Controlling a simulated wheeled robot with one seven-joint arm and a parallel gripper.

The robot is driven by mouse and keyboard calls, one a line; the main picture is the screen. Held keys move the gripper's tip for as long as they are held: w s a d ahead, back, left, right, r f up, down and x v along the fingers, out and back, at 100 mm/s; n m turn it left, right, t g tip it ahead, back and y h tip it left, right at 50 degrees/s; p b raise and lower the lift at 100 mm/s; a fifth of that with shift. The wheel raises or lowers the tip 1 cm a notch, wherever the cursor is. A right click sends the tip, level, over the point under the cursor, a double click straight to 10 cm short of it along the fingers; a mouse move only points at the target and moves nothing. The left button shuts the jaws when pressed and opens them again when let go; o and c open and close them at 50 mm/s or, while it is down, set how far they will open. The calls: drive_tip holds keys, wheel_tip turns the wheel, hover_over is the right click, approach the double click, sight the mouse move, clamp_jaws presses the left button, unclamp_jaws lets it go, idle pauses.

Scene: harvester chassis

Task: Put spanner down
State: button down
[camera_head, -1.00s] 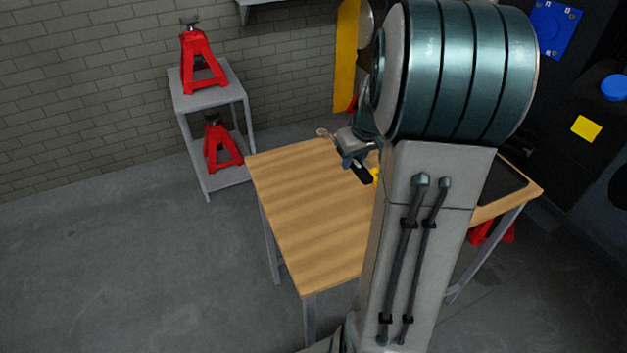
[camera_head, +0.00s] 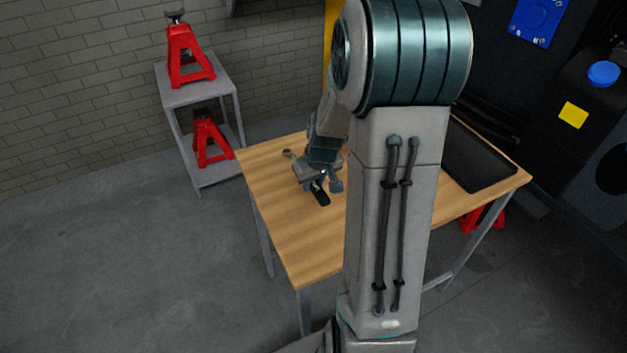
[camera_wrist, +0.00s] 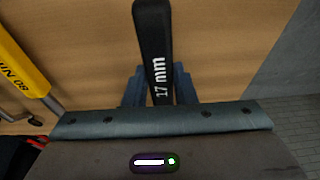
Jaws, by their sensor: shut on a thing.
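The spanner has a black handle (camera_wrist: 154,45) marked "17 mm" in the wrist view. My gripper (camera_wrist: 158,88) is shut on this handle, with a bluish finger on each side. In the head view my gripper (camera_head: 317,180) is low over the back left part of the wooden table (camera_head: 285,215). The spanner's black end (camera_head: 320,194) sticks out toward the front, and its silver end (camera_head: 288,153) shows at the back left. I cannot tell whether the spanner touches the tabletop.
A yellow tool (camera_wrist: 20,65) with a metal shaft lies left of the spanner in the wrist view. A black tray (camera_head: 478,158) is on the table's right side. A grey shelf (camera_head: 190,93) with red jack stands (camera_head: 186,58) is at the back left. The table's front left is clear.

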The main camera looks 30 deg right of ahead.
drive_tip(key=shift+f, duration=0.25)
drive_tip(key=c, duration=1.2)
unclamp_jaws()
drive_tip(key=shift+r, duration=0.1)
drive_tip(key=shift+r, duration=0.15)
drive_tip(key=v, duration=1.2)
drive_tip(key=shift+g, duration=0.5)
drive_tip(key=s+a+r, duration=0.1)
drive_tip(key=s+a, duration=0.7)
drive_tip(key=s, duration=0.1)
drive_tip(key=s+a+r+p, duration=0.1)
drive_tip(key=s+a, duration=0.4)
drive_tip(key=shift+s+r, duration=0.2)
drive_tip(key=shift+r, duration=0.1)
